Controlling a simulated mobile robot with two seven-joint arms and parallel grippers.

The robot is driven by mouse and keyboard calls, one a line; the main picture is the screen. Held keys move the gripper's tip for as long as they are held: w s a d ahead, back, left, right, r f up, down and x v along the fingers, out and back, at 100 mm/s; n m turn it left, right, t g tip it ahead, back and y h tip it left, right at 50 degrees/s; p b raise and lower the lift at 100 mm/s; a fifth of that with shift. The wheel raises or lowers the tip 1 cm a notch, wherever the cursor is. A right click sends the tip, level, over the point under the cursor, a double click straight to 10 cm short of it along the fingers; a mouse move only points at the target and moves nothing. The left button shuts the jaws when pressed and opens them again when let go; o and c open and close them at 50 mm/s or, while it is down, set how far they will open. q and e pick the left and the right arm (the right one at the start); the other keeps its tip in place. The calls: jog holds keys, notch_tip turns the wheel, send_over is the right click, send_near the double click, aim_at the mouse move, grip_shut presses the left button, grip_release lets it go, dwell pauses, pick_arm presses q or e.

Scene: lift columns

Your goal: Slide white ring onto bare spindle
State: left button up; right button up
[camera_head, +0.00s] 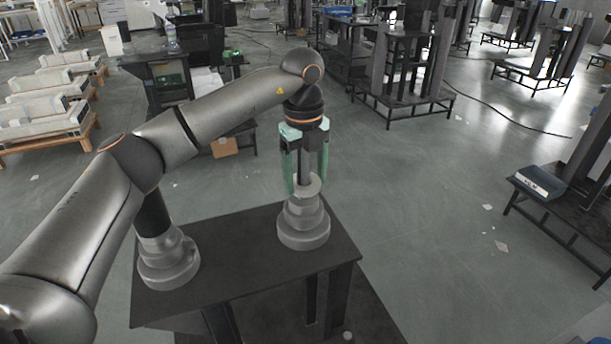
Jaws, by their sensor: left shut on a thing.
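A dark table (237,268) carries two stepped grey columns. The right column (303,235) has a pale grey tiered base, and a dark spindle (304,164) rises above it. My left gripper (306,184) points straight down over this column, its two green fingers on either side of the spindle. It is shut on a pale white ring (307,184), which appears to be around the spindle, just above or touching the top tier. I cannot tell which. The left column (168,264) has a similar grey base and a dark post (151,214), its top hidden behind my left arm. My right gripper is not in view.
Pale boxes on wooden pallets (45,125) stand at the far left. A dark workbench (170,82) and a cardboard box (223,147) are behind. A dark stand with a blue-grey box (540,182) is at right. Open floor (430,210) lies right of the table.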

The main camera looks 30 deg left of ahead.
pick_arm(q)
jog(key=o, duration=1.4)
jog(key=shift+s+d+f+g, duration=0.15)
jog(key=shift+s+f, duration=0.1)
jog(key=shift+f, duration=0.35)
jog(key=shift+s+f+g, duration=0.15)
jog(key=shift+s+f, duration=0.05)
jog(key=shift+f, duration=0.35)
jog(key=shift+c, duration=0.2)
jog(key=shift+w+r, duration=0.1)
jog(key=shift+r, duration=0.45)
jog(key=r, duration=0.7)
jog(key=r+p, duration=0.1)
jog(key=r, duration=0.5)
jog(key=shift+a+r, duration=0.2)
jog(key=shift+r, duration=0.15)
jog(key=shift+w, duration=0.1)
